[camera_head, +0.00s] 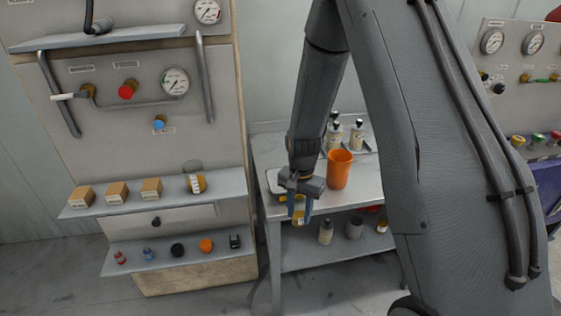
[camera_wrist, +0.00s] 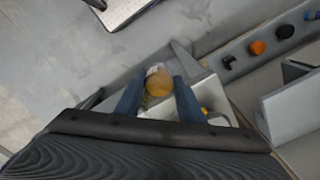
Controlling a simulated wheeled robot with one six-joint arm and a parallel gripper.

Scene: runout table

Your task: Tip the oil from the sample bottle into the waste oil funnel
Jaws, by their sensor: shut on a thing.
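My gripper (camera_head: 299,208) is shut on the sample bottle (camera_head: 298,217), a small clear vessel with amber oil in its lower part. In the head view it hangs between the blue fingers at the front left edge of the table, partly hidden by them. In the wrist view the bottle (camera_wrist: 158,83) sits between both fingertips (camera_wrist: 159,95); its tilt is hard to tell. An orange, open-topped, tapered vessel (camera_head: 340,170), which looks like the waste oil funnel, stands on the table to the right of my gripper, apart from the bottle.
Several bottles (camera_head: 357,135) stand at the back. The lower shelf holds a bottle (camera_head: 326,231) and a grey cup (camera_head: 354,228). A panel with shelves (camera_head: 215,187) bearing boxes and a jar stands left.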

